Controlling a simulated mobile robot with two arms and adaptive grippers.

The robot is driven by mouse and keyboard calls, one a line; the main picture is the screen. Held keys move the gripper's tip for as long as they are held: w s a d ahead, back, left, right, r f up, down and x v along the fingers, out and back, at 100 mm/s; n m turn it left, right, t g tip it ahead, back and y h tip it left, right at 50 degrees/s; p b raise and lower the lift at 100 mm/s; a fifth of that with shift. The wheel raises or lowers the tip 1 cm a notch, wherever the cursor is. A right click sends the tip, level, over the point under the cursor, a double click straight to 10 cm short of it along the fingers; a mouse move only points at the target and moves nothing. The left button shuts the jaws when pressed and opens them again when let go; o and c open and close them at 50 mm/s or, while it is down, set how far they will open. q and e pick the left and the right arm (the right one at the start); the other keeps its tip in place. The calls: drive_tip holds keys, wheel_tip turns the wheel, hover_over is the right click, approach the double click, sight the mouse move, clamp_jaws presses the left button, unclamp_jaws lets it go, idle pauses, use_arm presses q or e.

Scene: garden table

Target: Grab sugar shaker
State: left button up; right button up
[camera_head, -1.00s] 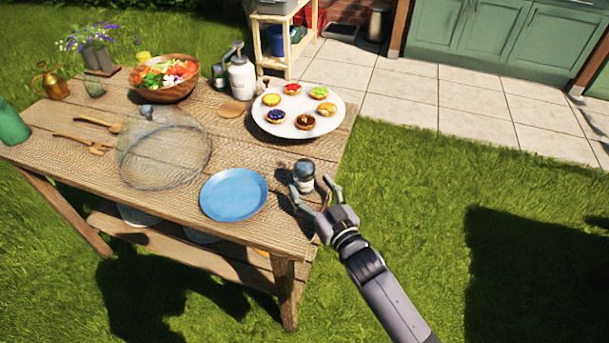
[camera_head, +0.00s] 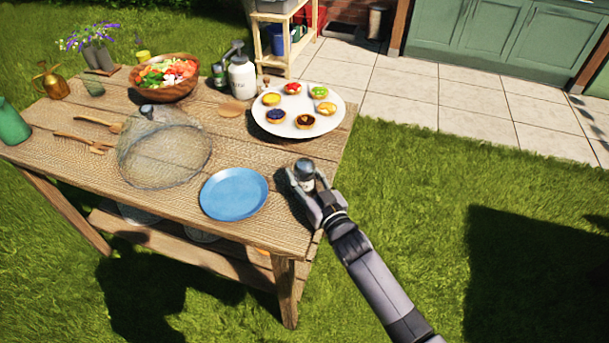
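The sugar shaker (camera_head: 305,169), a small jar with a dark grey lid and a pale label, stands upright near the right edge of the wooden table (camera_head: 265,160). My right gripper (camera_head: 305,179) reaches in from the lower right, with its fingers on either side of the shaker. The fingers look close to the jar, but I cannot tell whether they press on it. They hide part of the shaker's lower body. My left gripper is not in view.
A blue plate (camera_head: 234,194) lies just left of the shaker, with a mesh dome (camera_head: 163,152) beyond it. Behind the shaker is a white stand (camera_head: 297,112) of tarts. A white pump bottle (camera_head: 242,77) and salad bowl (camera_head: 167,91) stand farther back.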

drive_tip(key=c, duration=0.6)
drive_tip(key=shift+c, duration=0.7)
drive_tip(key=shift+r, duration=0.15)
